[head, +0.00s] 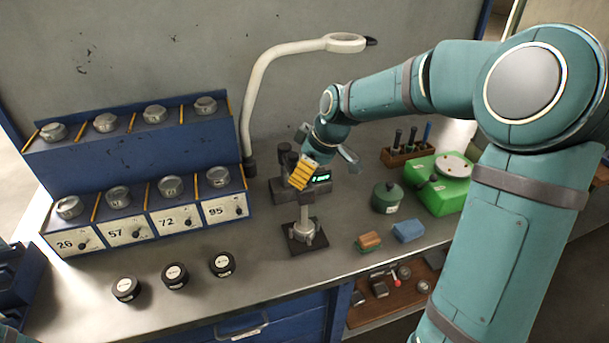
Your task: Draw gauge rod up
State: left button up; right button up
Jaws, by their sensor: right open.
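The gauge stands near the middle of the bench, with a dark square base (296,246) and a round metal foot. A short grey upright rod (305,214) rises from the foot. Behind it is a dark box with a green lit display (321,178). My right gripper (312,172) is open and reaches down from above, in front of the box. A yellow ribbed block (301,175) sits just above the rod, at the gripper; I cannot tell whether they touch. The rod's upper end is hidden. My left gripper is out of view.
A blue rack (130,150) with several lidded metal cups and numbered fronts stands at left. Three dark round pots (174,276) line the front. A white lamp arm (254,100) rises behind. At right are a green tin (386,197), a green scale (440,194) and two small blocks.

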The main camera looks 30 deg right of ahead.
jog(key=shift+w+a+f, duration=0.15)
jog(key=shift+w+f, duration=0.1)
jog(key=shift+f, duration=0.35)
grip_shut()
jog(key=shift+r, duration=0.15)
